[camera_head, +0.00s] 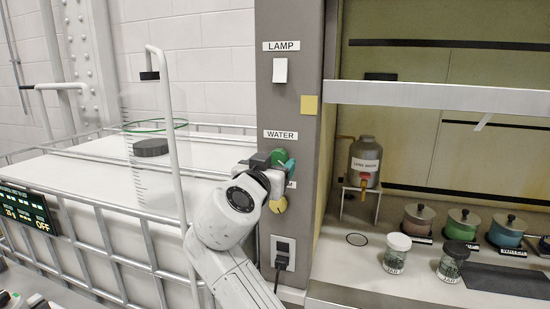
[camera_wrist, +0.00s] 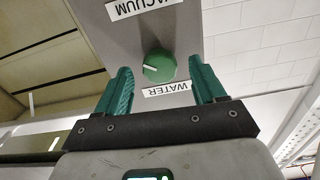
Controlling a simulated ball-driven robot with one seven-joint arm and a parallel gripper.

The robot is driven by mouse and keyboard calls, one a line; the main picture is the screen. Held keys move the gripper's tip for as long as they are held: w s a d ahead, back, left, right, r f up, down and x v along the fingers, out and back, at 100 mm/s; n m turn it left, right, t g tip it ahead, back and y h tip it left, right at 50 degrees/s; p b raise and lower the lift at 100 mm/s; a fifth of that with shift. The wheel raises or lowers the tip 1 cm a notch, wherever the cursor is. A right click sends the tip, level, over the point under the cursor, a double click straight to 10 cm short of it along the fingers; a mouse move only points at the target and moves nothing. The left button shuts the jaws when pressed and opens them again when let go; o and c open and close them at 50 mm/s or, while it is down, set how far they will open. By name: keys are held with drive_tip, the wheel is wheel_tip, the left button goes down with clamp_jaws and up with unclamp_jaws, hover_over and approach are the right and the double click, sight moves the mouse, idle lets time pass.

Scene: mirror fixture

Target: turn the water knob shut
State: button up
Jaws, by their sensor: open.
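The water knob (camera_wrist: 158,66) is a round green knob with a white pointer line, on a grey panel. In the wrist view it lies between the upside-down WATER label (camera_wrist: 167,89) and the VACUUM label (camera_wrist: 143,7). Its pointer line points left in that view. My gripper (camera_wrist: 160,72) is open, with one green finger on each side of the knob and a gap on both sides. In the head view my gripper (camera_head: 271,160) is at the panel just below the WATER label (camera_head: 281,135). There the green fingers and wrist make the knob hard to separate out.
A yellow knob (camera_head: 278,205) and an outlet with a plug (camera_head: 282,252) are lower on the panel. A LAMP switch (camera_head: 280,71) is above. A railed white tank (camera_head: 100,180) stands left. A shelf with pots (camera_head: 462,224) and jars (camera_head: 397,255) is right.

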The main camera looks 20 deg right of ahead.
drive_tip(key=shift+x, duration=0.8)
drive_tip(key=shift+c, duration=0.2)
drive_tip(key=c, duration=1)
